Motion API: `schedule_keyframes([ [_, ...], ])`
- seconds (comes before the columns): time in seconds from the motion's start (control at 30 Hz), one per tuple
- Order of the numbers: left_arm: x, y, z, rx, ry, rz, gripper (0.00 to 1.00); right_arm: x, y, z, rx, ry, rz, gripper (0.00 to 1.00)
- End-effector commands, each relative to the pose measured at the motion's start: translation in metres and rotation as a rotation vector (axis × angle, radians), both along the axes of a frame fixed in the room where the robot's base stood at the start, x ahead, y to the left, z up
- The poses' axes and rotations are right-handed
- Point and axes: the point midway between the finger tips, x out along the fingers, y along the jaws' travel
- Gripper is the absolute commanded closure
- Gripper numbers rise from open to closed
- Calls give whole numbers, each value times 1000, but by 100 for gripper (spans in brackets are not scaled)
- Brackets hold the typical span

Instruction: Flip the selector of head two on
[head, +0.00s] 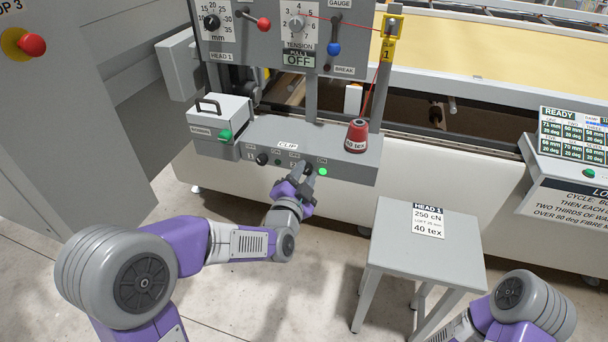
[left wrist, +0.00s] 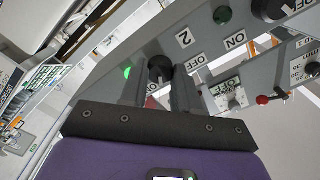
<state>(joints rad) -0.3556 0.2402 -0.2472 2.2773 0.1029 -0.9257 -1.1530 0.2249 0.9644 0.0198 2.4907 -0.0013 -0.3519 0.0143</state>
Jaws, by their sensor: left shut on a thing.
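The clip panel (head: 345,168) carries two black selector knobs. The selector knob marked 2 (head: 308,168) is the right-hand one, and a green lamp (head: 323,172) to its right is lit. My left gripper (head: 306,180) is at this knob. In the left wrist view, its two fingers (left wrist: 168,92) are closed on the selector knob (left wrist: 160,68), with the lit green lamp (left wrist: 127,72) beside it. The fingers partly hide the knob, so its exact pointing is unclear. The knob marked 1 (head: 262,158) has a dark lamp (head: 277,161) beside it. My right gripper is out of view.
A red thread cone (head: 356,137) stands on the shelf right of the selectors. A white box with a green knob (head: 220,125) is at left. Above are a tension dial (head: 297,23) and levers. A grey stool (head: 400,245) with a card stands in front at right.

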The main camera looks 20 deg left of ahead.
Motion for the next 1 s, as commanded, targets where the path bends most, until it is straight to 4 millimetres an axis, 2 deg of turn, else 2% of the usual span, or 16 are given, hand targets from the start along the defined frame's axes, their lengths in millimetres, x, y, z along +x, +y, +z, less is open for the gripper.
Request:
schedule_keyframes([
  [0.03,0,0,0,2,0,0,100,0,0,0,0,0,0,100],
  [0.07,0,0,0,2,0,0,68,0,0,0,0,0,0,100],
  [0.2,0,0,0,2,0,0,46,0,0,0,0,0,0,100],
  [0.23,0,0,0,1,0,0,44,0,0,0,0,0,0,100],
  [0.57,-3,0,0,0,1,-1,44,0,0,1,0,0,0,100],
  [1.0,-64,2,1,0,1,-1,44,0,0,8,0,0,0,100],
])
